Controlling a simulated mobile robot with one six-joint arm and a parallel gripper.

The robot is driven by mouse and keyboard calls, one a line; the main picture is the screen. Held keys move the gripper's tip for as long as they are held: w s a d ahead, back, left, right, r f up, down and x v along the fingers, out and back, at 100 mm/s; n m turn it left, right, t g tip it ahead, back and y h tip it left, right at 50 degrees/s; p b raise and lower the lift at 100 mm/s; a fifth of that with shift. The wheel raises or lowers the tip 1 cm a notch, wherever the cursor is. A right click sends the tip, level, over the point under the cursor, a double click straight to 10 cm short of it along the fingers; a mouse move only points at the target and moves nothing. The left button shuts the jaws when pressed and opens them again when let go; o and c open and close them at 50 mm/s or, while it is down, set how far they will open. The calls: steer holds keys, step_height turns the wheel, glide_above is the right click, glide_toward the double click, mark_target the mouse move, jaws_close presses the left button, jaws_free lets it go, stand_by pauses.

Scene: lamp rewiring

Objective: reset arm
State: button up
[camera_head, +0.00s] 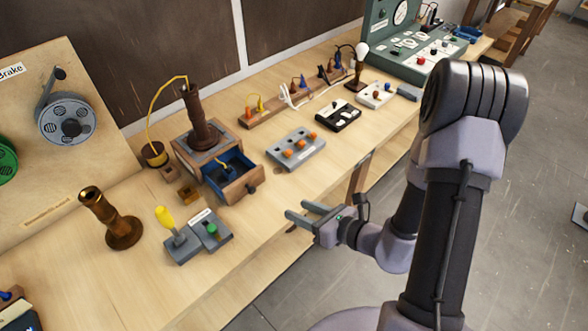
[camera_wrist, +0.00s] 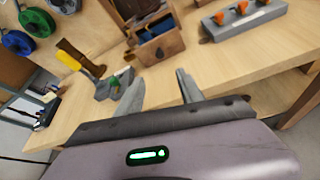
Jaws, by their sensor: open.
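My gripper (camera_head: 297,214) is open and empty. It is held out over the front edge of the workbench (camera_head: 270,224), to the right of the grey switch box and in front of the wooden drawer box. In the wrist view its two fingers (camera_wrist: 160,90) stand apart with bare tabletop between and beyond them. My arm is bent, with its elbow high at the right of the head view.
A wooden box (camera_head: 180,150) with an open blue drawer (camera_head: 228,168) stands behind the gripper. A yellow-handled switch (camera_head: 175,240), a brown lamp base (camera_head: 122,232) and a block with orange knobs (camera_head: 296,150) are nearby.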

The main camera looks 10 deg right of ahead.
steer(key=s+a+r+n+g+y+b, duration=0.1)
steer(key=s+a+r+n+g+b, duration=0.1)
steer(key=s+a+r+n+g, duration=0.5)
steer(key=s+a+r+n+g+b, duration=0.25)
steer(key=s+n, duration=0.25)
steer(key=n, duration=0.5)
steer(key=s+d+r+n+t+h+b, duration=0.2)
steer(key=s+d+r+n+t+h, duration=0.2)
steer(key=d+n+h, duration=0.3)
steer(key=d+r+n+t, duration=0.1)
steer(key=d+n, duration=0.1)
steer(key=shift+d+r+n+h+b, duration=0.15)
steer(key=shift+r+n+h+b, duration=0.25)
